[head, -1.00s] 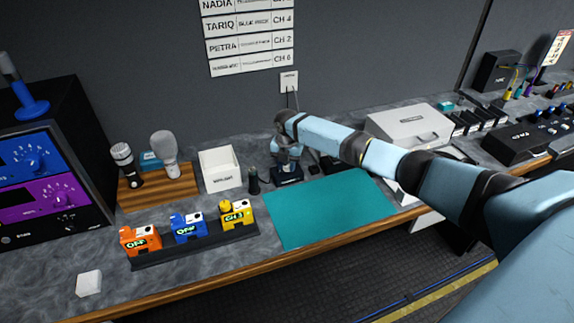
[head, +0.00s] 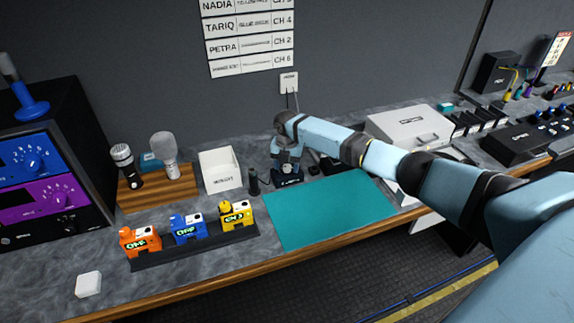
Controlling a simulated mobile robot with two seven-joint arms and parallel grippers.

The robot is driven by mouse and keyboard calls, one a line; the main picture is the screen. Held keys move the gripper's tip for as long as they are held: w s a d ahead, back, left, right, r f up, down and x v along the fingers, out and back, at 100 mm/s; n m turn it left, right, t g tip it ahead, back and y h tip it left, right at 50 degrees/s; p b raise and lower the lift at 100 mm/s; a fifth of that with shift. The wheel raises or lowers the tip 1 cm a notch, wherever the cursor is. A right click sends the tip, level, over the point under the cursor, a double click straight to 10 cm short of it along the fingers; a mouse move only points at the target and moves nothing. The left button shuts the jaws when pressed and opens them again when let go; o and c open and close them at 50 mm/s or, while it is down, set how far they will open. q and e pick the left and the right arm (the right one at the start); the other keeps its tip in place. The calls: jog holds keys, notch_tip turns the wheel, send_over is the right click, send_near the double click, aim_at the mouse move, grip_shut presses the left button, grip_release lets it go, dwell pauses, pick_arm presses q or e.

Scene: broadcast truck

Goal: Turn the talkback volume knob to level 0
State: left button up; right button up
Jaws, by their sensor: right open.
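My right arm reaches in from the right. Its wrist bends down at the back of the counter, and my right gripper (head: 287,172) points down over a small dark device (head: 288,181) behind the teal mat. The gripper is open; its fingers largely cover the device, so any knob on it is hidden and I cannot tell whether they touch it. Other knobs show on the rack at left: one on the blue panel (head: 33,162) and one on the purple panel (head: 59,199). No talkback label is readable. My left gripper is not in view.
The teal mat (head: 325,212) is bare. A white open box (head: 221,171) and a small dark cylinder (head: 253,182) stand left of the gripper. Orange, blue and yellow packs sit in a dark rack (head: 195,246) in front. A white case (head: 408,125) stands at right.

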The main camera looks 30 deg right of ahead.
aim_at(287, 166)
notch_tip(287, 166, up, 14)
jog(key=b, duration=0.1)
dwell(0.5)
jog(key=shift+f, duration=0.15)
